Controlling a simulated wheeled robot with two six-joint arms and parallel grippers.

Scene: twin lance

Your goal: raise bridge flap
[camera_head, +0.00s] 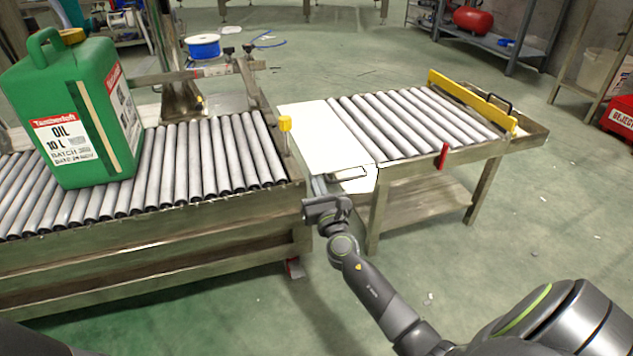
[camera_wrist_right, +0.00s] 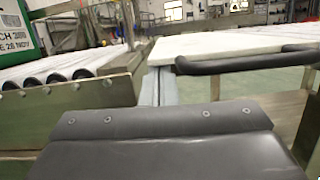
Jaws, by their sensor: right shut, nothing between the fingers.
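The bridge flap (camera_head: 322,135) is a white panel between the two roller conveyors. It looks about level with the rollers on its right. A dark bar handle (camera_head: 350,175) sits at its near edge. In the right wrist view the flap (camera_wrist_right: 225,42) is a pale slab at upper right, with the handle (camera_wrist_right: 245,63) in front of it. My right gripper (camera_head: 318,185) is shut and empty, at the flap's near left corner, left of the handle. Its narrow fingers (camera_wrist_right: 154,88) point forward; contact with the flap cannot be told. My left gripper is not in view.
A green oil jug (camera_head: 75,110) stands on the left roller conveyor (camera_head: 215,155). A yellow-capped post (camera_head: 285,128) rises at that conveyor's end. The right roller table (camera_head: 420,120) has a red clip (camera_head: 443,157) and a yellow end bar (camera_head: 470,98).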

